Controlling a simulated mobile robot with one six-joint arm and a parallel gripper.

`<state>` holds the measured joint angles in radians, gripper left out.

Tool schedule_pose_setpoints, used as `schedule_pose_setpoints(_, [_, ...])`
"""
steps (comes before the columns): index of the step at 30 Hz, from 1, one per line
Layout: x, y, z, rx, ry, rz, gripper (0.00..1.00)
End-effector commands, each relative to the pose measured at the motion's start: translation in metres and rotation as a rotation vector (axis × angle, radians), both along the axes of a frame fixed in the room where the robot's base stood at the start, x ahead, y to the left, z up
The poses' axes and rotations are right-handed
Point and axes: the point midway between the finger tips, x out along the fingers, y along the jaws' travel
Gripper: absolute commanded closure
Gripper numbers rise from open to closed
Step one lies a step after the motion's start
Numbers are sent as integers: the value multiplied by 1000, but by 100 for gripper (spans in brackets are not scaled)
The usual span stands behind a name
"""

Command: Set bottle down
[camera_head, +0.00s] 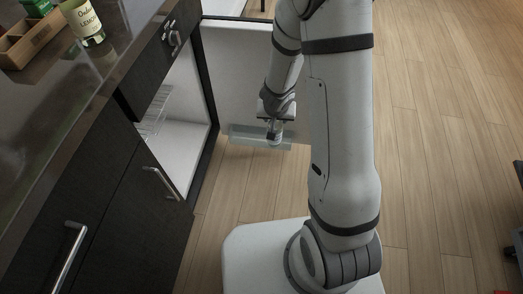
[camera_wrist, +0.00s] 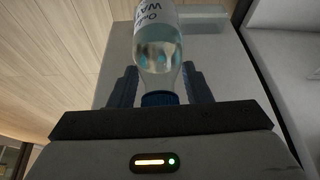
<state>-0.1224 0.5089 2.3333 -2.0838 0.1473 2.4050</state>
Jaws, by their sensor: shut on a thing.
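A clear bottle (camera_wrist: 160,45) with a pale label and a blue cap is between the two dark fingers of my gripper (camera_wrist: 159,72) in the wrist view. The gripper is shut on it near the cap, and the bottle's base is cut off by the top edge. In the head view my gripper (camera_head: 275,112) points down, with a small part of the bottle (camera_head: 275,133) below it. The bottle is in front of or over the clear door shelf (camera_head: 248,136). I cannot tell whether it touches the shelf.
The open cabinet (camera_head: 185,145) has a white interior with a wire rack (camera_head: 152,112). Its white-lined door (camera_head: 240,75) stands open. The dark counter (camera_head: 60,100) holds a wooden tray (camera_head: 35,40) and a lemon-labelled bottle (camera_head: 86,24).

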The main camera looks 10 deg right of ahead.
Motion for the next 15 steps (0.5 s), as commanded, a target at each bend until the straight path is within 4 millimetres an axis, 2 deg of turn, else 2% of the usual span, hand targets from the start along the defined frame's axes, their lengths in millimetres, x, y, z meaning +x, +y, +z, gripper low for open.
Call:
schedule_pose_setpoints(1, [-1,2,-33,-1,0,-4,100])
schedule_pose_setpoints(9, [-8,13,-119,0,1,-30,100])
schedule_pose_setpoints(15, [-12,21,-170,-1,-1,-45,100])
